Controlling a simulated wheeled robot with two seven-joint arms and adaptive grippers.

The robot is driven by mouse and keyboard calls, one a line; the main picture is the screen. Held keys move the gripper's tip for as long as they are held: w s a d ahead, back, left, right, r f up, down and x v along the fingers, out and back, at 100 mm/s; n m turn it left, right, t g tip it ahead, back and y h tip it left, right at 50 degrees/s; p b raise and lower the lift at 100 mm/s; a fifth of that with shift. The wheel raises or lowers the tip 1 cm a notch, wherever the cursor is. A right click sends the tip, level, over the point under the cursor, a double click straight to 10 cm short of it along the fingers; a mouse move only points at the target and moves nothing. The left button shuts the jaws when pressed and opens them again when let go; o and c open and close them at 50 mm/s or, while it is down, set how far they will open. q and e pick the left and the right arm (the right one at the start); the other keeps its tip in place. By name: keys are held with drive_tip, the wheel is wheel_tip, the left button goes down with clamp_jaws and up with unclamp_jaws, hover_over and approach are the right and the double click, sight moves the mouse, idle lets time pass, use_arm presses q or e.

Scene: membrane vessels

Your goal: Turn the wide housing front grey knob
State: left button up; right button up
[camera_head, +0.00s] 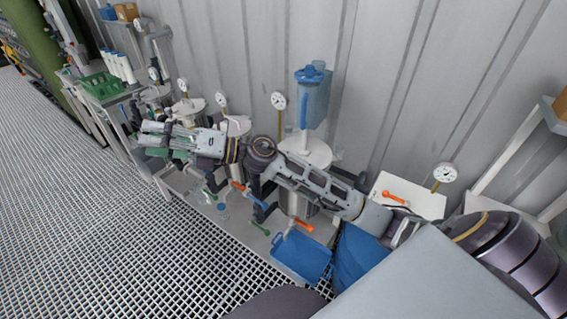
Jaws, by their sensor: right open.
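The wide housing seems to be the broad steel vessel with a white lid (318,153), near the middle of the row along the wall. My right arm crosses in front of it and hides much of its front. I cannot make out a grey knob on it. My right gripper (143,139) is at the end of that arm, left of this vessel and in front of the smaller vessels. It is open, and I see nothing held in it. My left gripper is not in view.
A blue canister (313,98) stands above the vessel, beside a gauge (278,101). Orange handles (303,225) stick out low in front. A blue bin (300,256) is below. A green rack (102,86) stands far left. The grating floor (90,220) is clear.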

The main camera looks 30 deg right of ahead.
drive_tip(key=d+f+n+g+h, duration=0.8)
drive_tip(key=f+n+h, duration=0.2)
drive_tip(key=f, duration=0.2)
drive_tip(key=w+d+r+h, duration=0.1)
drive_tip(key=d+h, duration=0.8)
drive_tip(key=d, duration=1.5)
drive_tip(key=shift+w+d+r+m+h, duration=0.2)
drive_tip(key=shift+w+r+m+h, duration=0.2)
drive_tip(key=shift+r, duration=0.2)
drive_tip(key=shift+f, duration=0.15)
drive_tip(key=shift+f+p, duration=0.7)
drive_tip(key=shift+f, duration=6.1)
